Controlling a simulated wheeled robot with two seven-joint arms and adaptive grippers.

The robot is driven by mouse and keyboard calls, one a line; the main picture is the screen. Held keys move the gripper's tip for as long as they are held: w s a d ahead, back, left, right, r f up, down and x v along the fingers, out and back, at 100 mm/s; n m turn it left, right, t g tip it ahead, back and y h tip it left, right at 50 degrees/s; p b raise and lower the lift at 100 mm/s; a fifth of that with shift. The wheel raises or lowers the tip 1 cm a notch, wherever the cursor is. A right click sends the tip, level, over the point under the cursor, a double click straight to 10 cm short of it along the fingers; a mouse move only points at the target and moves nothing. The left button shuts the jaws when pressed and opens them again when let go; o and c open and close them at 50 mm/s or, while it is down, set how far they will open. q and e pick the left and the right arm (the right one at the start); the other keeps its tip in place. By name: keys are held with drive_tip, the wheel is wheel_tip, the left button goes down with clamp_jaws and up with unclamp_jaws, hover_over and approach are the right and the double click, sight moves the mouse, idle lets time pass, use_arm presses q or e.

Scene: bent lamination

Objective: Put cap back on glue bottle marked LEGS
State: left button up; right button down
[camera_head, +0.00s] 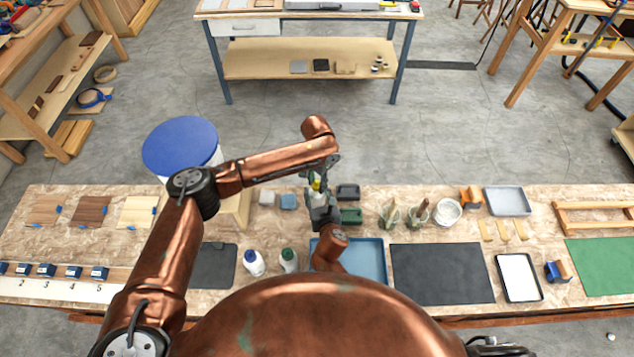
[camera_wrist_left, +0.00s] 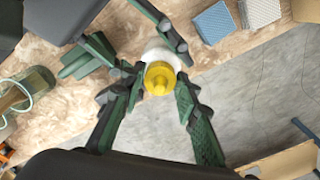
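The white glue bottle (camera_head: 319,196) has a yellow cap (camera_head: 317,184) on top and stands upright above the bench, between my two grippers. My left gripper (camera_head: 318,182) reaches down from above. In the left wrist view its fingers (camera_wrist_left: 160,82) sit close on both sides of the yellow cap (camera_wrist_left: 160,77) and appear shut on it. My right gripper (camera_head: 322,204) comes up from below, its fingers around the white bottle body (camera_wrist_left: 163,55) behind the cap. The LEGS marking is not readable. A blue-capped bottle (camera_head: 254,263) and a green-capped bottle (camera_head: 288,260) stand on the bench to the left.
A blue tray (camera_head: 370,258) lies beneath the grippers, with a dark mat (camera_head: 441,274) to its right. Dark green blocks (camera_head: 350,216), jars (camera_head: 390,215) and a white bowl (camera_head: 447,211) stand near. A blue-topped drum (camera_head: 180,145) is beyond the bench.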

use_arm(q)
clamp_jaws()
drive_tip(key=o, duration=0.5)
unclamp_jaws()
wheel_tip(320, 180, up, 12)
idle(0.4)
